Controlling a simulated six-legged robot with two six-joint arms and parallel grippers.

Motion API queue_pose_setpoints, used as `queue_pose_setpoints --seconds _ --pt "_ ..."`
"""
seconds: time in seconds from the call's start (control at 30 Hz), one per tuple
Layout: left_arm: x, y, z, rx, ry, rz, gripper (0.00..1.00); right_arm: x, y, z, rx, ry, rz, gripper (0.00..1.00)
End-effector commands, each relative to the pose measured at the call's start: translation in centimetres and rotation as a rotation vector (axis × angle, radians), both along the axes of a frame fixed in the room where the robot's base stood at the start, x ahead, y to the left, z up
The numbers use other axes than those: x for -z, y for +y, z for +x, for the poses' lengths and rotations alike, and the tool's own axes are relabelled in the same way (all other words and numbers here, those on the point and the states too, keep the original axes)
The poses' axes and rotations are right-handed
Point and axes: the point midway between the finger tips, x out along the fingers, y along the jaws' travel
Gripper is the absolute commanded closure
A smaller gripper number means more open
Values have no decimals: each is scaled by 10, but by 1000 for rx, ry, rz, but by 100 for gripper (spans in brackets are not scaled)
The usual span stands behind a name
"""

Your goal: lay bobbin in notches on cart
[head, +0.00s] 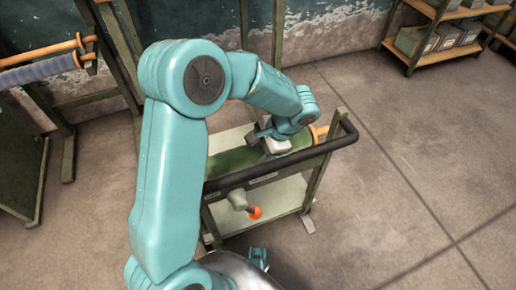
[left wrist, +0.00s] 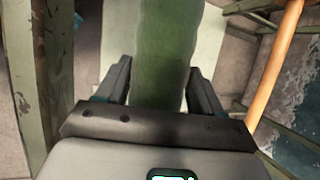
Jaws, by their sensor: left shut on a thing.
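The bobbin is a green roll (head: 230,160) with a pale wooden end (head: 320,132) showing at the right in the head view. It lies lengthwise along the top of the small green cart (head: 222,186), behind its black handle rail (head: 285,164). My left gripper (head: 270,146) reaches down over the roll and is shut on it. In the left wrist view the green roll (left wrist: 166,45) runs between the two fingers of the left gripper (left wrist: 160,85). The notches are hidden, so I cannot tell whether the bobbin rests in them.
The cart's lower shelf (head: 275,208) carries a grey item with an orange knob (head: 255,212). A rack at the left holds a blue-grey roll (head: 40,72) on a wooden rod. Shelving with boxes (head: 415,40) stands back right. The floor at right (head: 420,200) is clear.

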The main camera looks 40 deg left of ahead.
Motion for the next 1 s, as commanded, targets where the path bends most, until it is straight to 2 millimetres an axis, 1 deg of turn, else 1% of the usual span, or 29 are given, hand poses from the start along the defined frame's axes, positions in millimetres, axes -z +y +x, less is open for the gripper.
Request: queue_pose_setpoints --seconds 0.47,1.0 --pt "0 0 0 0 0 1 83 0 0 0 0 0 0 57" --pt "17 0 0 0 0 1 83 12 0 0 0 0 0 57"
